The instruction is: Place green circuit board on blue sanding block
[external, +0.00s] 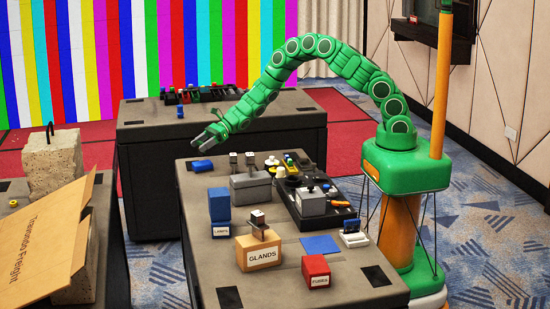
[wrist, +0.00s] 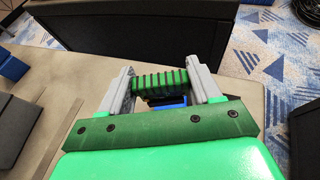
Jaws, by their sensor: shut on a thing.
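My gripper (external: 209,139) is above the far left end of the grey table. In the wrist view my gripper (wrist: 160,86) has its two grey fingers closed on a ridged green piece (wrist: 160,80), which I take to be the green circuit board; in the external view it is hard to make out. The blue sanding block (external: 202,166) lies on the table below my gripper. In the wrist view a blue patch (wrist: 172,101), likely this block, shows beneath the green piece. I cannot tell whether the two touch.
A grey box (external: 250,188) stands near the block. Nearer are a blue LAMPS box (external: 220,208), a GLANDS box (external: 258,252), a red box (external: 316,271) and a flat blue sheet (external: 320,245). A black tray (external: 330,217) holds small parts. Another table (external: 220,130) stands behind.

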